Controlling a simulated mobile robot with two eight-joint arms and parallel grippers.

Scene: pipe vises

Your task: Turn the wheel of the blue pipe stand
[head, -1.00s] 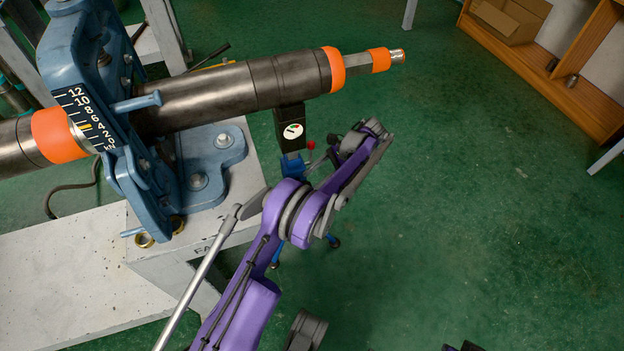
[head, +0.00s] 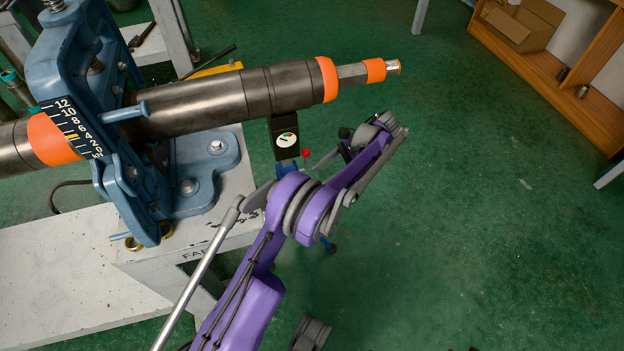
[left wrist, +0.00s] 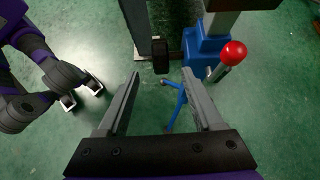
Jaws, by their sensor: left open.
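The blue pipe stand (head: 287,166) is mostly hidden behind my purple left arm in the head view, under the pipe's right half. In the left wrist view its blue body (left wrist: 206,48) stands at the top, with a red ball lever (left wrist: 233,53) on its right. A dark round part on the body's left looks like the wheel (left wrist: 160,56) seen edge-on. My left gripper (left wrist: 162,74) is open, its fingertips spread just short of the wheel, which shows between them. What looks like my right gripper (left wrist: 81,94) is at the left, away from the stand; its jaws are unclear.
A dark pipe (head: 200,110) with orange bands runs through a blue vise (head: 80,60) on a pale bench (head: 70,265). A black holder with a dial (head: 286,140) sits under the pipe. A wooden shelf (head: 560,85) stands at the far right. The green floor between is clear.

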